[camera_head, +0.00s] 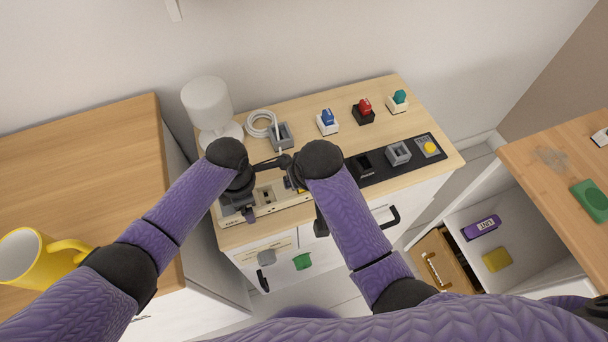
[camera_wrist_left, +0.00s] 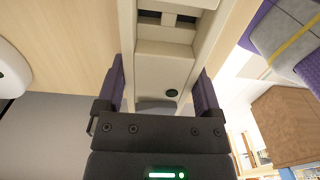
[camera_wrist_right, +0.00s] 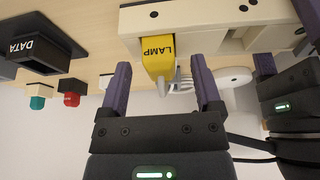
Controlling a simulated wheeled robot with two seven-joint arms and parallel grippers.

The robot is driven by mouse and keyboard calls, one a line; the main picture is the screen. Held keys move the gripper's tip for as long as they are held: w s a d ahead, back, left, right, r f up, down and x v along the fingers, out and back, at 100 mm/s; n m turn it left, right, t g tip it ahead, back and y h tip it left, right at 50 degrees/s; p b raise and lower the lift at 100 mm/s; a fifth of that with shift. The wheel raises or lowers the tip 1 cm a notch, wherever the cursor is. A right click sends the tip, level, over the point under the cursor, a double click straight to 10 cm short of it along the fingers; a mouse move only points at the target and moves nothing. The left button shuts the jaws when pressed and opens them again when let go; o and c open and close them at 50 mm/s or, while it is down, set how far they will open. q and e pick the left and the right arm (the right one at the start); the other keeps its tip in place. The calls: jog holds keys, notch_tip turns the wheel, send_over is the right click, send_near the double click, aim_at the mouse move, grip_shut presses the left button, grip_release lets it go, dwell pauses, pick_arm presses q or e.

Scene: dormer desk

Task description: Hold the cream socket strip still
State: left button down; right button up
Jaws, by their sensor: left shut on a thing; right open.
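The cream socket strip (camera_head: 268,208) lies along the front left of the desk, partly hidden by my arms. My left gripper (camera_head: 248,212) is shut on its end. In the left wrist view the strip (camera_wrist_left: 165,65) runs up between the two purple fingers, with a dark slot and a small round black spot on it. My right gripper (camera_wrist_right: 160,80) is open. The yellow plug marked LAMP (camera_wrist_right: 159,55) shows between its fingertips, with a gap on both sides. The plug is against the strip in that view; I cannot tell how deep it sits.
A white lamp (camera_head: 208,103), coiled white cable (camera_head: 262,124) and grey holder (camera_head: 282,136) stand behind the strip. Blue (camera_head: 327,117), red (camera_head: 365,106) and teal (camera_head: 400,97) plugs stand at the back. A black panel (camera_head: 377,174) lies right of my right arm.

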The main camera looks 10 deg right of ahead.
jog(key=shift+c, duration=0.3)
grip_shut()
jog(key=c, duration=0.6)
grip_release()
grip_shut()
jog(key=shift+r, duration=0.65)
jog(key=shift+r, duration=1.8)
jog(key=shift+w+a+r, duration=0.1)
jog(key=shift+r, duration=0.7)
pick_arm(q)
jog(key=shift+s, duration=0.1)
